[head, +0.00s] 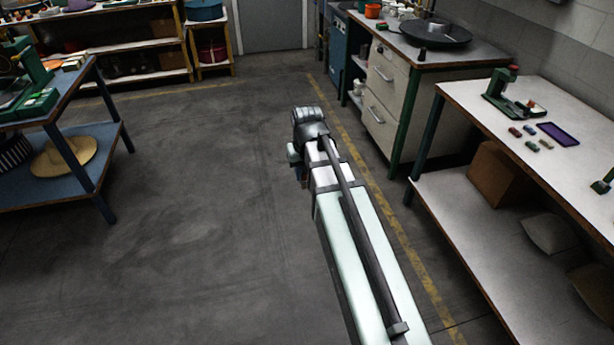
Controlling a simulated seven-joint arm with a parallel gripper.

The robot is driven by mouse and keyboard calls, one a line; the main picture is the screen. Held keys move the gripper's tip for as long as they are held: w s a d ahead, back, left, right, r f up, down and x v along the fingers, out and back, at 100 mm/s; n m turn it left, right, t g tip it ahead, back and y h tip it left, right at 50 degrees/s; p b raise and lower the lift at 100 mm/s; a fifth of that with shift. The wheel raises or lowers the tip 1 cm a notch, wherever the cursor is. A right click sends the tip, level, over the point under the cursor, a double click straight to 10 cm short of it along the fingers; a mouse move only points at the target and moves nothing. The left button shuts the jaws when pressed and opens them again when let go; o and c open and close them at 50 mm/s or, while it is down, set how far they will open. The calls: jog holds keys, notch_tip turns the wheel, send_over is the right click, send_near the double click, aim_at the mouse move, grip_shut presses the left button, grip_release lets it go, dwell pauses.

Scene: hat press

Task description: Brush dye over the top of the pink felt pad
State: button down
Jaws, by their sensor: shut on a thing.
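My arm reaches from the bottom of the head view up to a dark rounded joint near the middle. My gripper does not show; the arm's far end is hidden behind that joint. I cannot make out a pink felt pad, a brush or dye for certain. Several small coloured blocks (530,138), some reddish, lie on the right-hand workbench (470,98) beside a flat purple tray (558,134). They are too small to tell what they are.
A green press (512,93) stands on the right workbench, with a cardboard box (497,174) on its lower shelf. A drawer cabinet (388,98) stands behind. A blue table (62,96) with a straw hat (64,156) below is at left. The floor (190,200) between is clear.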

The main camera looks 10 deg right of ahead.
jog(key=s+d+r+m+g, duration=0.1)
jog(key=s+d+m, duration=0.3)
jog(key=d, duration=1.2)
jog(key=s+d+m, duration=0.2)
jog(key=s+d, duration=0.4)
jog(key=d, duration=1.1)
jog(key=s+d+r+m+g, duration=0.1)
jog(key=s+d+m, duration=0.3)
jog(key=d, duration=1.2)
jog(key=s+d+r+m, duration=0.2)
jog(key=s+d+r, duration=0.1)
jog(key=s+d, duration=1.6)
jog(key=s+d+r+m, duration=0.3)
jog(key=s+d, duration=1.5)
jog(key=d, duration=0.3)
jog(key=s+d+r+n+h, duration=0.1)
jog(key=d+n, duration=0.5)
jog(key=n, duration=0.1)
jog(key=s+d+r+n+g+h, duration=0.1)
jog(key=s+d+r+n, duration=0.1)
jog(key=d+n, duration=0.5)
jog(key=shift+s+d+n+g, duration=0.15)
jog(key=shift+d+n+g, duration=0.15)
jog(key=shift+n, duration=0.3)
